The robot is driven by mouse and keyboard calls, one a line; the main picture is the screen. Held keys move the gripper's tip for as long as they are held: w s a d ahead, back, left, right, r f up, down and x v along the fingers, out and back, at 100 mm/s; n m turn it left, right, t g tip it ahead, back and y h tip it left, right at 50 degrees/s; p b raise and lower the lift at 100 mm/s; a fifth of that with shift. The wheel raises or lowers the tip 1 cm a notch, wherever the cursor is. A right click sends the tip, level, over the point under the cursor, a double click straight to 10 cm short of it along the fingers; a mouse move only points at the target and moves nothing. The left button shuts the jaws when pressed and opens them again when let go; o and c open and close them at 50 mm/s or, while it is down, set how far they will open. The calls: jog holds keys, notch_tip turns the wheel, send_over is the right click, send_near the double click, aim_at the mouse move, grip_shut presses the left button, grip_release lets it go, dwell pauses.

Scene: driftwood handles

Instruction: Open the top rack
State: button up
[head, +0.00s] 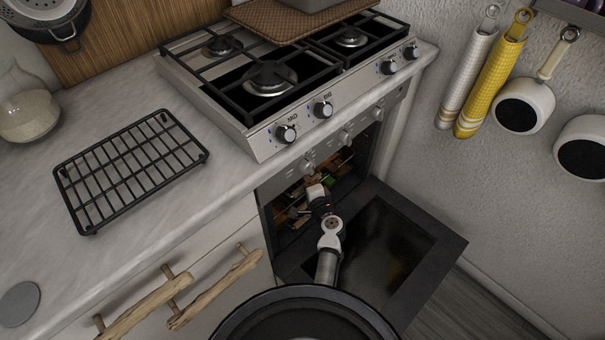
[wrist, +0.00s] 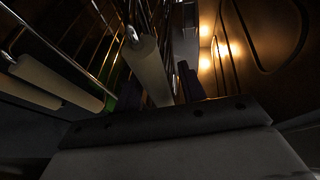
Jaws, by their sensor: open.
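The oven stands open under the stove, its dark door (head: 385,255) folded down. My gripper (head: 318,192) reaches into the oven opening, with my arm over the door. In the wrist view, my gripper (wrist: 158,82) is open, with dark fingers apart. Shiny metal rack bars (wrist: 85,35) run at the left, with several pale cylindrical bars beside them. One pale bar (wrist: 150,70) appears between or just beyond the fingers; I cannot tell if they touch it. Which rack is the top one is unclear in this view.
The oven's side wall (wrist: 265,35) is close at the right, warmly lit. Small coloured items (head: 345,155) show inside the oven. A counter (head: 130,215) with a black cooling rack (head: 130,165) is at the left. Driftwood handles (head: 215,290) stick out below it.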

jog(key=shift+w, duration=0.2)
jog(key=shift+c, duration=0.2)
grip_shut()
